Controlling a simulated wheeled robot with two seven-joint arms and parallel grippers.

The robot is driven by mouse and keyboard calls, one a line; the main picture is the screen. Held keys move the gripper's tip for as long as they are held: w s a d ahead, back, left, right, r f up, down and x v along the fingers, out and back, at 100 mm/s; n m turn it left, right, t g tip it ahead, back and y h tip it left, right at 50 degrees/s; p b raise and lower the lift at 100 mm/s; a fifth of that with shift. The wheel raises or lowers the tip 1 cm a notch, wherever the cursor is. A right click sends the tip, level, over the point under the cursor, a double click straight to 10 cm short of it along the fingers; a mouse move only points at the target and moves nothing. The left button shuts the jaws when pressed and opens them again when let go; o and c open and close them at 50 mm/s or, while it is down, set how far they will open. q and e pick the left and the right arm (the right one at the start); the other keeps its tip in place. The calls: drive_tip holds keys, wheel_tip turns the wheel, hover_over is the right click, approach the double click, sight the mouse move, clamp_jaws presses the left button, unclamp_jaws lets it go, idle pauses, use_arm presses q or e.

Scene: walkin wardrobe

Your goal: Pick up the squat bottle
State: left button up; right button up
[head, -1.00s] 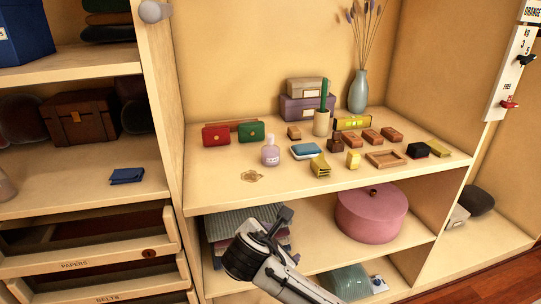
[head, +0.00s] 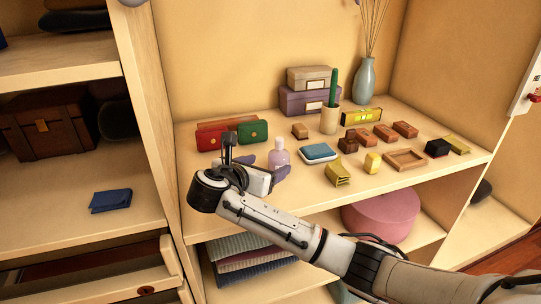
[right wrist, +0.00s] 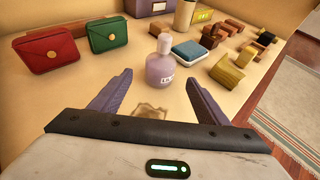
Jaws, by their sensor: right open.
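The squat bottle (head: 279,154) is pale lilac with a rounded cap and a small white label. It stands upright on the wardrobe shelf, and in the right wrist view the bottle (right wrist: 160,68) is just beyond the fingertips, near the middle between them. My right gripper (head: 267,166) is open and empty, close in front of the bottle at its left. Its two purple fingers also show in the right wrist view (right wrist: 158,82), apart from each other. My left gripper is not in view.
A red purse (head: 209,136) and green purse (head: 252,131) stand behind to the left. A blue-topped case (head: 318,152) and a yellow item (head: 337,175) lie close on the bottle's right. A flat golden ornament (right wrist: 150,111) lies between the fingers. A wooden upright (head: 155,105) borders the left.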

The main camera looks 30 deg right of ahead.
sight(279, 158)
drive_tip(key=d, duration=0.2)
drive_tip(key=w+d+f, duration=0.1)
drive_tip(key=x, duration=0.5)
drive_tip(key=shift+w, duration=0.35)
drive_tip(key=c, duration=1.3)
